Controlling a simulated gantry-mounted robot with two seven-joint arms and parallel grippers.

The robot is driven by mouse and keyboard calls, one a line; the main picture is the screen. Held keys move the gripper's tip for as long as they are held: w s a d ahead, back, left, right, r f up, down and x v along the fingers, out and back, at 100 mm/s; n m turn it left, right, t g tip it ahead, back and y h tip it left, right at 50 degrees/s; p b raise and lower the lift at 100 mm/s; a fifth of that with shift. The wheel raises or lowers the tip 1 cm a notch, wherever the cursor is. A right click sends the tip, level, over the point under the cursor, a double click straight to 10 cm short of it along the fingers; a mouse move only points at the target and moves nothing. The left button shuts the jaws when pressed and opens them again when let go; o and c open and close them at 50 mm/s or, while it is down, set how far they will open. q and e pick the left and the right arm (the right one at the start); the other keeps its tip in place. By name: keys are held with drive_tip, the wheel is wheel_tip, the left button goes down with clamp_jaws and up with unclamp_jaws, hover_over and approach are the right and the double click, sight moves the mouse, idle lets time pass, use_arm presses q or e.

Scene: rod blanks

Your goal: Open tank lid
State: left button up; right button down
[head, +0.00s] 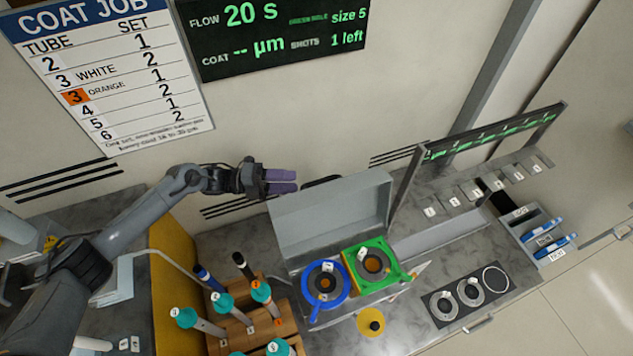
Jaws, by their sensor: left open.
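The grey tank lid (330,222) stands raised, as a tilted panel with side walls, at the back of the tank in the middle of the bench. A dark piece, perhaps its handle, shows behind its upper edge. In front of it sit a blue ring fixture (315,298) and a green square fixture (388,283), each with an orange centre. My left gripper (282,181), with purple fingers, is open and empty by the lid's upper left corner. I cannot tell whether it touches the lid. My right gripper is out of view.
A wooden rack (249,337) with several teal-capped tubes stands at front left, beside a yellow panel (172,270). A yellow round piece (371,322) lies in front of the tank. A gauge frame (500,132) and a dark plate with rings (440,309) are at right.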

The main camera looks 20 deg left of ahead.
sight(318, 181)
use_arm(q)
drive_tip(key=x, duration=0.8)
drive_tip(key=shift+w+d, duration=0.1)
drive_tip(key=shift+d, duration=0.05)
clamp_jaws()
